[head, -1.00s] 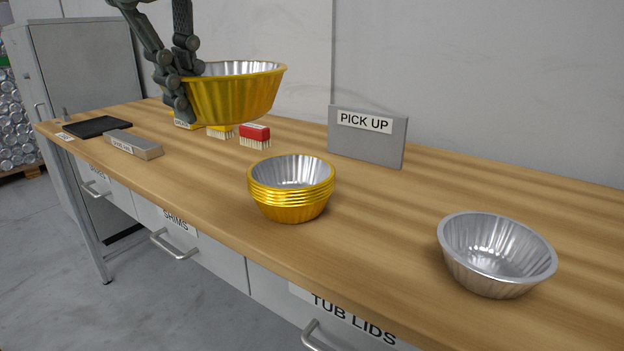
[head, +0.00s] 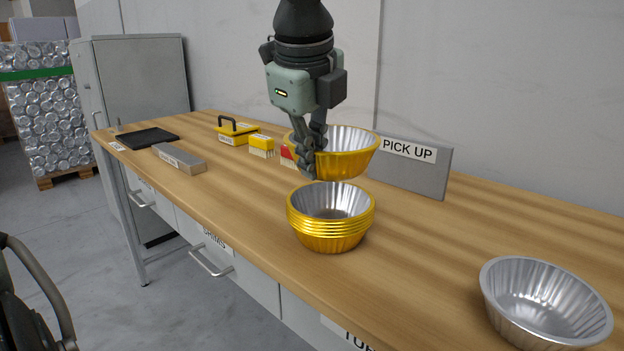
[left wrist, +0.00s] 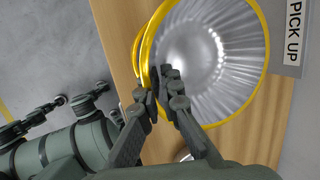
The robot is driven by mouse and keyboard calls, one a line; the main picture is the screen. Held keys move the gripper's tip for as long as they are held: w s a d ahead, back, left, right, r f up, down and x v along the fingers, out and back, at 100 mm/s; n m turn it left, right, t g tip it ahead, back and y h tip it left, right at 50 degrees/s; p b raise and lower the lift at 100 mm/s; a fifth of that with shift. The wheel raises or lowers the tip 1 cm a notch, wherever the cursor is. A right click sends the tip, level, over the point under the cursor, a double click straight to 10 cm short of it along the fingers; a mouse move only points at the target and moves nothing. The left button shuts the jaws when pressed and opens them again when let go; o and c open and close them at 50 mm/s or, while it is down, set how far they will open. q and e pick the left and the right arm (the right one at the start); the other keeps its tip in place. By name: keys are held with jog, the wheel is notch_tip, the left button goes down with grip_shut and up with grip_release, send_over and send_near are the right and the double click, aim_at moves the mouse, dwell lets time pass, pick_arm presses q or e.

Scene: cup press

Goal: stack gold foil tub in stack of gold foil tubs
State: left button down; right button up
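My left gripper (head: 311,172) is shut on the left wall of a gold foil tub (head: 352,166) with a silver inside. It holds this tub roughly upright, just above the back of the stack of gold foil tubs (head: 328,240). A small gap shows between the held tub and the stack's open top. In the left wrist view my left gripper (left wrist: 165,92) pinches the rim of the held tub (left wrist: 222,60). A sliver of another gold rim (left wrist: 137,58) shows behind it; the rest of the stack is hidden there. My right gripper is not clearly visible.
A silver tub (head: 545,300) stands at the right front. Behind the stack is a grey PICK UP sign (head: 412,166). Yellow and red brushes, a yellow handled block (head: 232,136), a grey bar (head: 180,158) and a black tray (head: 148,138) lie farther left.

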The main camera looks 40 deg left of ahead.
pick_arm(q)
notch_tip(320, 180, down, 3)
jog(key=shift+r, duration=0.15)
jog(key=shift+f, duration=0.45)
pick_arm(e)
jog(key=shift+s+f, duration=0.2)
jog(key=shift+f, duration=0.5)
pick_arm(q)
jog(key=shift+f, duration=0.15)
pick_arm(e)
jog(key=shift+w+a+r, duration=0.1)
jog(key=shift+w+r, duration=0.2)
jog(key=shift+r, duration=0.55)
pick_arm(q)
jog(key=shift+f, duration=0.1)
pick_arm(e)
jog(key=shift+r, duration=0.1)
